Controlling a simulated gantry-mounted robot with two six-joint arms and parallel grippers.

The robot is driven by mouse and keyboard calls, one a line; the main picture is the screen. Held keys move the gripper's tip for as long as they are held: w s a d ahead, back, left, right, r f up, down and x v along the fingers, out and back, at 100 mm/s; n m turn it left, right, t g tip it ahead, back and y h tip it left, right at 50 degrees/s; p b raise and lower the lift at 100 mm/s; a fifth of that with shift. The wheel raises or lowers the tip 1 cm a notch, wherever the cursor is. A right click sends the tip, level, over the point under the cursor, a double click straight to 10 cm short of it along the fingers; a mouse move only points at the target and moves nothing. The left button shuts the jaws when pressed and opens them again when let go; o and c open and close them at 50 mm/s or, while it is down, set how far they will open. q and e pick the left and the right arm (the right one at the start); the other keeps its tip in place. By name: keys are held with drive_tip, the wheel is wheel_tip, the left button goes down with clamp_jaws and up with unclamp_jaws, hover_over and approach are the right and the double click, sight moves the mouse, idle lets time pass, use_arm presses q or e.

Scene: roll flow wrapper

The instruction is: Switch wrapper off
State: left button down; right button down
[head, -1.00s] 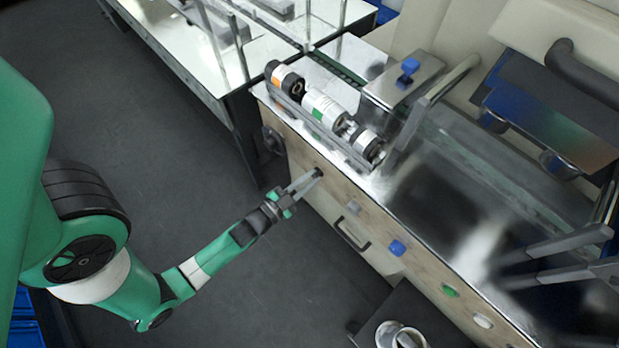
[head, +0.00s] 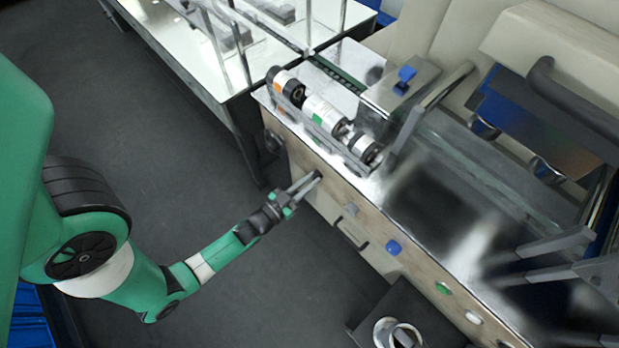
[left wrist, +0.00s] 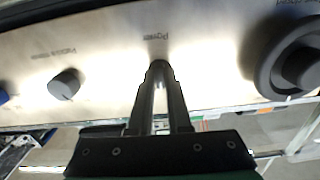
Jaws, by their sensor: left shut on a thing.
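The power knob (head: 318,174) is a small dark knob on the pale front panel (head: 368,212) of the wrapper. My left gripper (head: 317,176) reaches it from the left, pointing at the panel. In the left wrist view, its two dark parallel fingers (left wrist: 160,70) are shut on the knob, right by the printed word "Power" (left wrist: 157,36). The fingers hide most of the knob, so its turned position cannot be read. My right gripper is not seen.
A grey knob (left wrist: 64,84) and a large black handwheel (left wrist: 290,62) flank the fingers. Blue (head: 393,247) and green (head: 443,288) buttons sit along the panel.

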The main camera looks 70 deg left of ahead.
use_arm(q)
drive_tip(key=n+p, duration=0.1)
drive_tip(key=n, duration=0.2)
drive_tip(key=shift+r+n, duration=0.1)
drive_tip(key=shift+n, duration=0.2)
drive_tip(key=shift+n+p, duration=0.4)
drive_tip(key=shift+n, duration=1.1)
drive_tip(key=c, duration=0.9)
unclamp_jaws()
drive_tip(key=shift+o, duration=0.2)
